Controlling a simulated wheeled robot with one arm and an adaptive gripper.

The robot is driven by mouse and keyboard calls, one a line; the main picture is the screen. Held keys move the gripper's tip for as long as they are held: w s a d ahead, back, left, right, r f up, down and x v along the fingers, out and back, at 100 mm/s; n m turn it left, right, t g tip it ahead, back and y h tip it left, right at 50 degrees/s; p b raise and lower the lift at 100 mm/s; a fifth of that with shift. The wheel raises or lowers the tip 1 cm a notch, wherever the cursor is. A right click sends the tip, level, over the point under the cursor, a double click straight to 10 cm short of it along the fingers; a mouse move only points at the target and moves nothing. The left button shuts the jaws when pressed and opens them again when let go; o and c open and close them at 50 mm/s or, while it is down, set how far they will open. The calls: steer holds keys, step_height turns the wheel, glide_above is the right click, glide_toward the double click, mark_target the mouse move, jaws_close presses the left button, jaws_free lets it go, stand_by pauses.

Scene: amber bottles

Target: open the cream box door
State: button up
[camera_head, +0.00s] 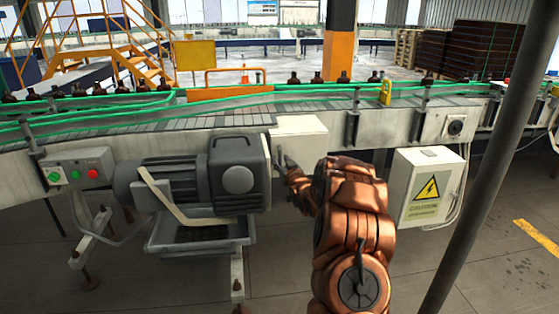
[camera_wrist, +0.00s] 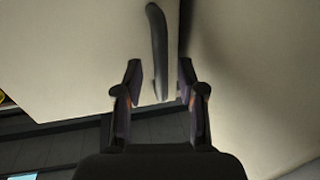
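The cream box (camera_head: 299,128) is under the conveyor's edge in the head view, partly hidden by my copper arm. In the wrist view, its pale front panel (camera_wrist: 80,55) fills the upper left and carries a dark, curved upright handle (camera_wrist: 156,45). My gripper (camera_wrist: 160,75) is open, with one finger on each side of the handle's lower end in the picture. Gaps show on both sides, and I see no contact. In the head view my gripper (camera_head: 284,166) is small and dark beside the box's lower left, and whether it is open is unclear there.
A grey motor (camera_head: 215,180) is close on the left of my gripper. A second pale box with a yellow caution sign (camera_head: 427,188) hangs to the right. A grey pole (camera_head: 487,150) crosses the right side. Amber bottles (camera_head: 318,78) stand along the conveyor (camera_head: 220,115).

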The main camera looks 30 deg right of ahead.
steer(key=shift+w, duration=0.6)
